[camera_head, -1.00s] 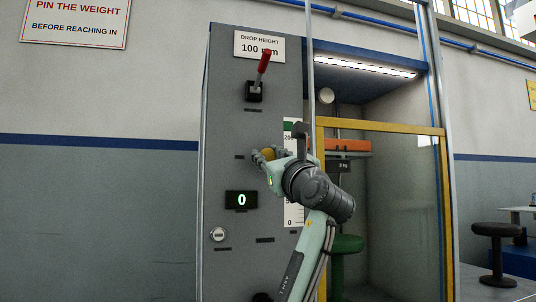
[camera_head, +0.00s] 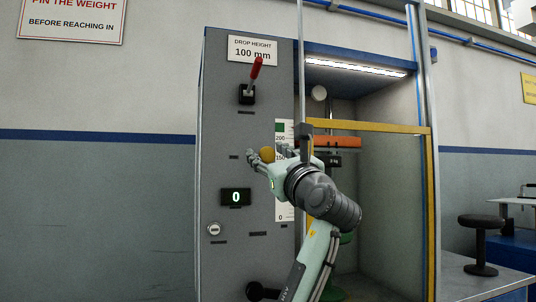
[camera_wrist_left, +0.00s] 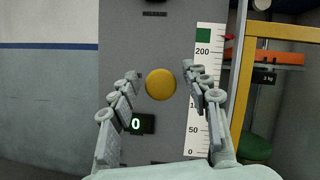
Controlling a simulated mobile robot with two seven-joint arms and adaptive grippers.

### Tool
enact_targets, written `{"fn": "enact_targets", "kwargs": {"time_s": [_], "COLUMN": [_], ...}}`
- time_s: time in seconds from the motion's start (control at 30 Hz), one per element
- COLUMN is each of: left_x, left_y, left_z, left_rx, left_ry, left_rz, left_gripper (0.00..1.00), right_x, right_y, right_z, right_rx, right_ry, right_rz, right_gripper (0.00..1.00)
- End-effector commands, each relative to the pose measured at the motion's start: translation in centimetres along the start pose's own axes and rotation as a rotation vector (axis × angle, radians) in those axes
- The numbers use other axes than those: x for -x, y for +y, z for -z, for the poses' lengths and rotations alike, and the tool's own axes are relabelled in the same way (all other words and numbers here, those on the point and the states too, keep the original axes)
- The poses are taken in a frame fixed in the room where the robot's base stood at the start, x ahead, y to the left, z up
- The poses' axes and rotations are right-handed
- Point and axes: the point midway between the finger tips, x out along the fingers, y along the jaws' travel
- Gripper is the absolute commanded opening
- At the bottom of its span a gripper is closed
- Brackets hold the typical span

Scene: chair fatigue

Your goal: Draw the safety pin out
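A round yellow knob (camera_head: 267,155), seemingly the safety pin's head, stands out from the grey machine panel (camera_head: 218,120). In the left wrist view the yellow knob (camera_wrist_left: 160,84) shows in front, centred between my fingers. My left gripper (camera_head: 268,158) is at the panel beside the knob; in its wrist view the left gripper (camera_wrist_left: 160,74) is open, with clear gaps between each finger and the knob. The pin's shaft is hidden behind the knob. My right gripper is in neither view.
A red-handled lever (camera_head: 254,78) sits above, and a display (camera_head: 236,197) reading 0 below. A height scale (camera_wrist_left: 205,95) is right of the knob. A yellow-framed guard (camera_head: 375,127) covers the bay with the orange weight (camera_head: 335,140). A black stool (camera_head: 482,240) stands right.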

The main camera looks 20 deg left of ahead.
Motion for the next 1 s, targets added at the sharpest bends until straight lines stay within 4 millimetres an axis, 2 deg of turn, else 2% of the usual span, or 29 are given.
{"fn": "enact_targets", "kwargs": {"time_s": [0.27, 0.37, 0.47, 0.8, 1.0], "left_x": [-0.1, 0.5, 1.8, 8.9, 11.4], "left_y": [0.0, 0.0, 0.0, 0.0, 0.0], "left_z": [0.0, 0.0, 0.1, 0.1, 0.0], "left_rx": [-0.001, -0.001, -0.001, 0.000, 0.000], "left_ry": [0.000, 0.000, 0.001, 0.003, 0.001], "left_rz": [0.000, 0.001, 0.001, 0.002, 0.000], "left_gripper": [0.51, 0.51, 0.51, 0.51, 0.51], "right_x": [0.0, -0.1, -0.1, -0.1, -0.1], "right_y": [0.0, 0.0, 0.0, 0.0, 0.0], "right_z": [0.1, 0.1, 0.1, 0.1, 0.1], "right_rx": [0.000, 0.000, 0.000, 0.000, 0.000], "right_ry": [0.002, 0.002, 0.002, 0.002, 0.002], "right_rz": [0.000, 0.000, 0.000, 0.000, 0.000], "right_gripper": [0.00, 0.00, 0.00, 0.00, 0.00]}}
